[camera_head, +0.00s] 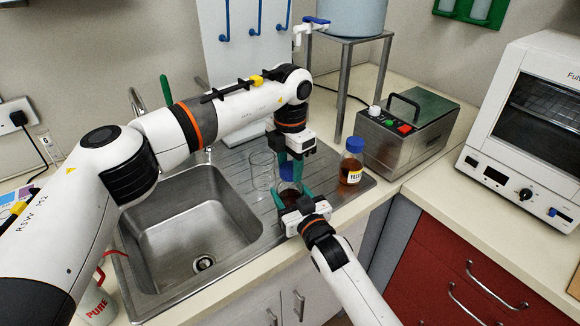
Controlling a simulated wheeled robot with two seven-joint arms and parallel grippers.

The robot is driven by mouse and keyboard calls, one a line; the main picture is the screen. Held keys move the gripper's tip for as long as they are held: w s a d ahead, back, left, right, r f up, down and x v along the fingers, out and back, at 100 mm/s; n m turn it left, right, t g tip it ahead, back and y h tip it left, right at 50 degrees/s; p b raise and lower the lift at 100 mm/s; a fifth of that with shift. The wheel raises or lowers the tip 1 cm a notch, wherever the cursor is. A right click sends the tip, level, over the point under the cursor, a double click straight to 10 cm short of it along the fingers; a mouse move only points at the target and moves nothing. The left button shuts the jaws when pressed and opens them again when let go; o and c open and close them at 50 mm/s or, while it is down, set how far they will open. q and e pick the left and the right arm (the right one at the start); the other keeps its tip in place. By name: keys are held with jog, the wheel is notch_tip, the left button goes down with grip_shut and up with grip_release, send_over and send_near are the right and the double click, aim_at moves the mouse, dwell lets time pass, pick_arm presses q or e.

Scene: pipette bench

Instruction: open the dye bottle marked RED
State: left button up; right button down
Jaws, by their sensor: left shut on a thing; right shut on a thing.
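A dye bottle (290,188) with dark contents stands on the drainboard beside the sink, between my two grippers. Its label is hidden, so I cannot read whether it says RED. My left gripper (288,166) comes down from above and is shut on the blue cap (287,174) of this bottle. My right gripper (291,195) comes from the front and is shut on the bottle's body, with one teal finger on each side. Whether the cap is still seated on the neck is hard to tell at this size.
An empty clear glass (262,170) stands just left. The sink basin (190,229) opens at left. A metal device (408,133) and an oven (527,128) stand at right.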

aim_at(290, 167)
pick_arm(q)
jog(key=shift+r, duration=0.65)
jog(key=shift+r, duration=2)
pick_arm(e)
jog(key=shift+c, duration=1.9)
grip_release()
